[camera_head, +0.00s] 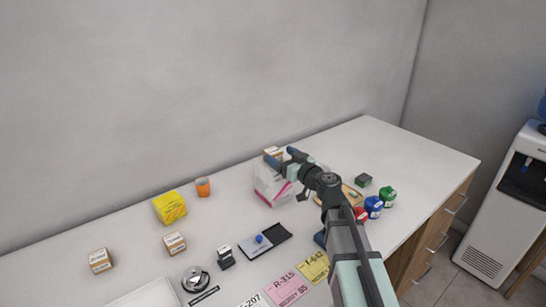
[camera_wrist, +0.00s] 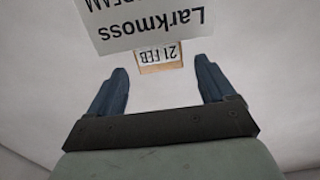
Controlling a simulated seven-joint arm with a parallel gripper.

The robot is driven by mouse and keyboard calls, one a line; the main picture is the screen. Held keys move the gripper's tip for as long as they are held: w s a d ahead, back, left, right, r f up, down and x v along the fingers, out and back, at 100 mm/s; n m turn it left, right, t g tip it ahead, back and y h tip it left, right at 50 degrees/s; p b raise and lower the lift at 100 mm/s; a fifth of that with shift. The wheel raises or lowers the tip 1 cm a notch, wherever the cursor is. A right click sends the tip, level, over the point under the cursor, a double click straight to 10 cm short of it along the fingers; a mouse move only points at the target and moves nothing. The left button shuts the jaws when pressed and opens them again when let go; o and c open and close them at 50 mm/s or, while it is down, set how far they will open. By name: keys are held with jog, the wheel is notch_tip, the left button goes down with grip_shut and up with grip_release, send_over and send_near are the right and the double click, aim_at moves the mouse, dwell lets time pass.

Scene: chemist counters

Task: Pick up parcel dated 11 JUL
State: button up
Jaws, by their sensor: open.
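Small brown parcels with white labels stand on the counter in the head view: one at the far left (camera_head: 100,261), one nearer the middle (camera_head: 174,243), and one at the back (camera_head: 273,154), partly hidden by my gripper (camera_head: 282,158). Their dates are too small to read there; I see no 11 JUL. In the wrist view, my gripper (camera_wrist: 162,72) is open and empty. A brown parcel reading 21 FEB (camera_wrist: 158,56), upside down, shows beyond and between its fingertips. A white panel reading "Larkmoss" (camera_wrist: 145,22) partly covers it.
A white and pink bag (camera_head: 268,188) stands below my gripper. A yellow box (camera_head: 170,207) and orange cup (camera_head: 203,187) stand to the left. Red, blue and green jars (camera_head: 373,207) are right of my arm.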

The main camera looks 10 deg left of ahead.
aim_at(273, 150)
jog(key=x, duration=0.4)
jog(key=shift+w+a, duration=0.25)
jog(key=shift+a, duration=0.1)
jog(key=shift+c, duration=0.3)
jog(key=c, duration=1.1)
jog(key=shift+r, duration=5)
